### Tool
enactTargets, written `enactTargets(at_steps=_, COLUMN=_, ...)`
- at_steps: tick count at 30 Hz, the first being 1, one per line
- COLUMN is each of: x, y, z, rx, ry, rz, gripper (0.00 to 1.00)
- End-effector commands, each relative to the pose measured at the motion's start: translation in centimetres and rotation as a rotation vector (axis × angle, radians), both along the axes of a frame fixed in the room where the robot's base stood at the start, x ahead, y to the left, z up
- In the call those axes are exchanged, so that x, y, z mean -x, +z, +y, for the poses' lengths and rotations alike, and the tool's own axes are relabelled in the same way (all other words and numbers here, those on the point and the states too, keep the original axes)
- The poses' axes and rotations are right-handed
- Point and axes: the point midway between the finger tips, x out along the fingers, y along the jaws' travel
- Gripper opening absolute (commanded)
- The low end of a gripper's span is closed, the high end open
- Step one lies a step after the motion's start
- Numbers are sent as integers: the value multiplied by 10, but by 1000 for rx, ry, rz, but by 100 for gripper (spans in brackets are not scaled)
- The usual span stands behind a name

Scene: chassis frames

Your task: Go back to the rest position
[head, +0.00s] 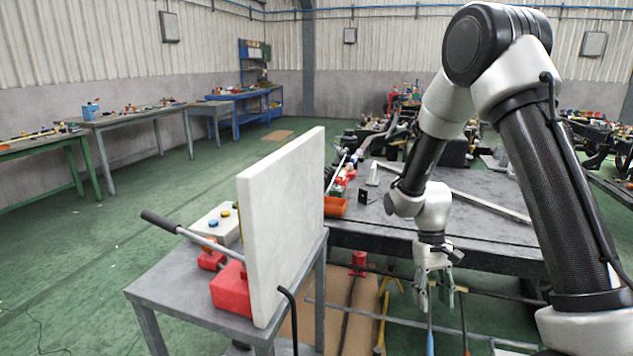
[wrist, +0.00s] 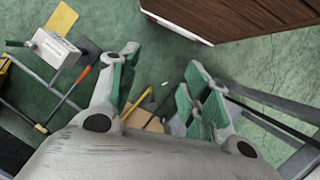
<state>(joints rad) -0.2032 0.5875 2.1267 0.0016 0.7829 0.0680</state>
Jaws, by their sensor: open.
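My gripper (head: 434,287) hangs at the end of my arm, pointing down, beside the near edge of the dark workbench (head: 470,225). In the wrist view my gripper (wrist: 158,95) shows its two green-padded fingers spread apart with nothing between them. Below the fingers are the green floor and a yellow bar, out of reach of the fingertips as far as I can tell. My arm is bent, with its elbow high at the upper right of the head view.
A small grey table (head: 180,280) at front left carries a tall white panel (head: 285,220), a red clamp (head: 232,290) with a long handle and a button box (head: 215,225). Tools lean below the workbench. Benches line the left wall. The green floor (head: 90,240) at left is mostly clear.

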Motion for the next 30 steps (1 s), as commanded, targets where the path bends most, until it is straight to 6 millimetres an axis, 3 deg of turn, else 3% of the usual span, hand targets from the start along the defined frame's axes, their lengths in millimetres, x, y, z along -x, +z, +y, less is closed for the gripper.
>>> enactTargets(at_steps=1, x=8, y=29, z=-6, rx=-8, ry=-1, rz=-24, gripper=48)
enactTargets(at_steps=3, x=23, y=64, z=-14, rx=-18, ry=-2, rz=-49, gripper=48)
enactTargets(at_steps=6, x=47, y=108, z=-24, rx=-30, ry=-4, rz=-95, gripper=48)
enactTargets(at_steps=12, x=100, y=178, z=-45, rx=-51, ry=-25, rz=-218, gripper=48)
enactTargets(at_steps=21, x=166, y=244, z=-67, rx=-71, ry=-83, rz=-502, gripper=48)
enactTargets(at_steps=30, x=184, y=286, z=-76, rx=-76, ry=-119, rz=-718, gripper=48)
